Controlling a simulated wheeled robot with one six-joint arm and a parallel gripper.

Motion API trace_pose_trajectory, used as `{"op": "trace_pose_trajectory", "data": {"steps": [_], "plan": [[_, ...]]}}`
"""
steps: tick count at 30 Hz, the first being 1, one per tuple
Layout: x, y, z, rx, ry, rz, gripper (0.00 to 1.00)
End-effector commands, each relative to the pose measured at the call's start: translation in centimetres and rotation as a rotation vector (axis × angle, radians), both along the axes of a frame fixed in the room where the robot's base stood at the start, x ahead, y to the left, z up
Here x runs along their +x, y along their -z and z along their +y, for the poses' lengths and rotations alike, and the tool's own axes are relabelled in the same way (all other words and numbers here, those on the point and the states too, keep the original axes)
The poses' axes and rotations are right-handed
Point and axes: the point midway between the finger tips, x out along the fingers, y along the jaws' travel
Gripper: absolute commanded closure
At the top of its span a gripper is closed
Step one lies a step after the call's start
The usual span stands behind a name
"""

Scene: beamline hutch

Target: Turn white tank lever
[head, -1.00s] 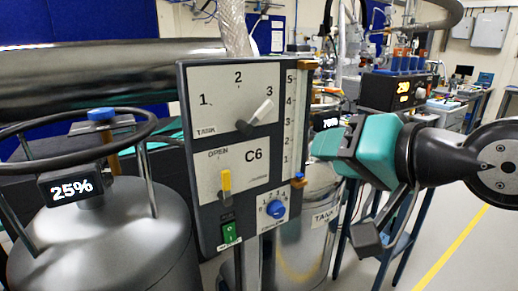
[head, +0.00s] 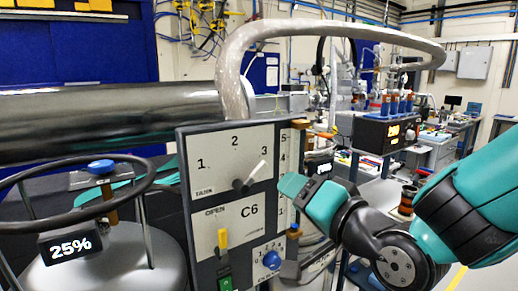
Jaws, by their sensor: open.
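The white tank lever (head: 256,175) is on the upper plate of the control panel (head: 184,215), beneath the numbers 1, 2 and 3. It tilts up and right, pointing towards 3, from a dark hub. My gripper (head: 292,186) is just right of the lever, by the panel's right edge, with teal fingers aimed left at it. It is open and apart from the lever, with nothing seen between the fingers. Its far finger is partly hidden.
Below the lever are a yellow lever (head: 222,238) marked OPEN, a blue knob (head: 272,259) and a green switch (head: 225,284). A tank reading 25% (head: 70,246) stands at left. A thick hose (head: 229,92) loops behind the panel. Benches with equipment stand at back right.

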Motion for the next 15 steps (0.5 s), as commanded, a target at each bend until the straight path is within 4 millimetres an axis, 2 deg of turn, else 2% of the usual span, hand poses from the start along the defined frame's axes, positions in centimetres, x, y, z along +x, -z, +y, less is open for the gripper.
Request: {"op": "trace_pose_trajectory", "data": {"steps": [1, 10, 15], "plan": [[0.2, -0.7, 0.0, -0.002, 0.005, 0.008, 0.56], [2.8, -0.4, 1.6, 0.001, 0.009, 0.010, 0.56], [5.3, -0.6, 3.5, -0.001, 0.005, 0.005, 0.56]]}}
